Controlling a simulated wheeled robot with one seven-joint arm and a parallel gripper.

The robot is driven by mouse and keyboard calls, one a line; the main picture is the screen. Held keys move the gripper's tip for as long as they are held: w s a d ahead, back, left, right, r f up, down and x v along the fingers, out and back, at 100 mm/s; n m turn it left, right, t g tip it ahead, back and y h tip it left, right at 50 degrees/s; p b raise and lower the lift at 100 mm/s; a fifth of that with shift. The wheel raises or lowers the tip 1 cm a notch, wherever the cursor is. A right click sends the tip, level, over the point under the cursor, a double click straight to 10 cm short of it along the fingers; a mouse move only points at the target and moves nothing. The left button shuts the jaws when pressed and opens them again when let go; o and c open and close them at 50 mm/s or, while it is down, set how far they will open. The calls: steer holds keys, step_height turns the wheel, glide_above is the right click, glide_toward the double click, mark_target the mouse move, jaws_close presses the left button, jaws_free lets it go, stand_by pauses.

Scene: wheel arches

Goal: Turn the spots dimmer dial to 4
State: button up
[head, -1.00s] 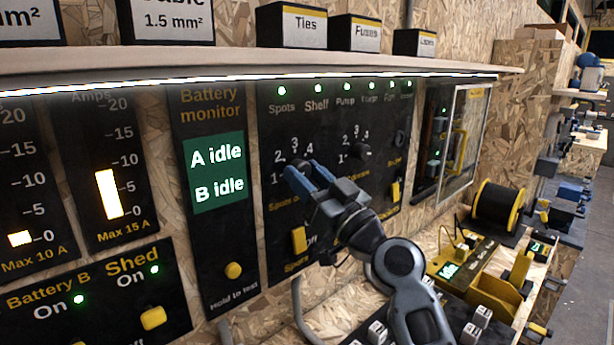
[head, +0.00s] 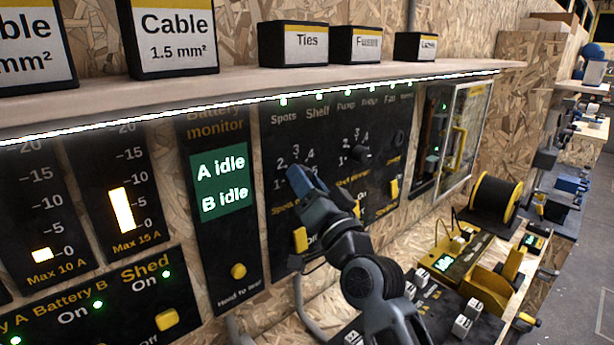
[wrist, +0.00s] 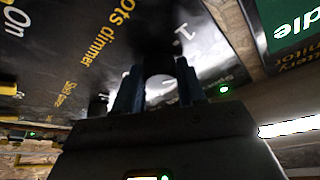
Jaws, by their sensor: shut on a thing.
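The spots dimmer dial is on the black control panel (head: 280,240), below the "Spots" label, with printed numbers 2, 3 and 4 showing above it. My gripper (head: 299,182) covers the dial in the head view, so its pointer cannot be read. In the wrist view my gripper's two fingers (wrist: 157,92) stand either side of the dark dial (wrist: 154,67), shut on it against the panel. The words "spots dimmer" show left of the fingers there, and a "1" shows to the right.
A second dial (head: 361,154) sits to the right on the same panel. Yellow switches (head: 300,239) lie below, close to my arm. The shelf (head: 240,100) with labelled boxes overhangs the panel. A glazed cabinet door (head: 467,135) stands farther right.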

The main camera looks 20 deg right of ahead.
steer(key=m+g, duration=0.2)
steer(key=m, duration=0.5)
steer(key=m+g+b, duration=0.1)
steer(key=m+g, duration=0.2)
steer(key=m, duration=0.4)
steer(key=r+m+g, duration=0.1)
steer(key=m+g, duration=0.1)
steer(key=m, duration=0.5)
steer(key=shift+m+b, duration=0.3)
steer(key=shift+g, duration=0.3)
stand_by(0.4)
steer(key=o, duration=1.1)
steer(key=shift+c, duration=0.2)
